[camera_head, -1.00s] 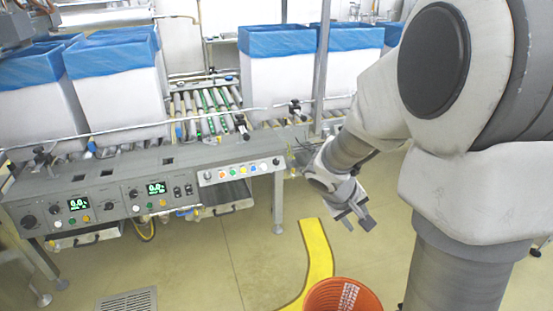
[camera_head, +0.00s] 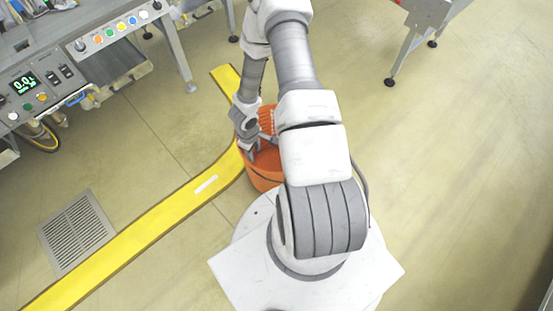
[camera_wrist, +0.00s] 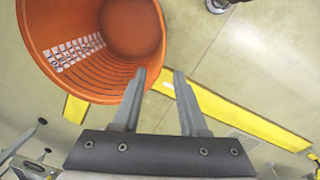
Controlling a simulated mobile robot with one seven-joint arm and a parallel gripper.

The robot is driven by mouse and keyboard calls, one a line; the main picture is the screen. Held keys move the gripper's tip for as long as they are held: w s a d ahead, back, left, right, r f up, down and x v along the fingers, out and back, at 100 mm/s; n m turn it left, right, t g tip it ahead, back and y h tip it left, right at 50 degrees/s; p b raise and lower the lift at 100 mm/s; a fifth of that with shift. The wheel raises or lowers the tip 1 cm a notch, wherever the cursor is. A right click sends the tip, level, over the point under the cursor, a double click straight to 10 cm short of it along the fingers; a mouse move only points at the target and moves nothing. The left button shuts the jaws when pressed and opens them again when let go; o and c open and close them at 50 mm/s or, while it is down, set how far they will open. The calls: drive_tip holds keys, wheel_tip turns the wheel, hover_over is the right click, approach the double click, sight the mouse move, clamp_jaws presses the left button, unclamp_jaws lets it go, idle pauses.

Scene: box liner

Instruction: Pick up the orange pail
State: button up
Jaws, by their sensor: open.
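The orange pail (camera_head: 265,177) stands on the floor in front of my base, beside the yellow floor strip. My arm and gripper (camera_head: 250,150) hide part of its top in the head view. My gripper (camera_wrist: 159,73) is open and empty. Its left finger overlaps the pail's rim in the picture, and its right finger shows against the floor and strip. I cannot tell whether the rim lies between the fingers or whether they touch it.
The yellow strip (camera_head: 130,245) curves across the floor past the pail. A metal drain grate (camera_head: 76,232) lies at the left. The control console (camera_head: 60,75) stands at the upper left, and a metal stand leg (camera_head: 400,62) at the upper right. The floor at right is clear.

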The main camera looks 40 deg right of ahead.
sight(257, 168)
wheel_tip(257, 168, down, 12)
drive_tip(key=b, duration=0.3)
drive_tip(key=shift+s+f+b, duration=0.1)
drive_tip(key=shift+f+b, duration=0.1)
drive_tip(key=shift+b, duration=0.15)
drive_tip(key=shift+w+d+f+b, duration=0.15)
drive_tip(key=shift+f+b, duration=0.3)
drive_tip(key=shift+f, duration=0.6)
drive_tip(key=shift+w+d+f+b, duration=0.15)
drive_tip(key=shift+f+b, duration=0.35)
drive_tip(key=shift+f, duration=0.5)
drive_tip(key=shift+w+d+f+b, duration=0.15)
drive_tip(key=shift+f+b, duration=0.3)
drive_tip(key=shift+f, duration=0.6)
drive_tip(key=shift+s, duration=0.1)
clamp_jaws()
drive_tip(key=shift+d+r, duration=0.1)
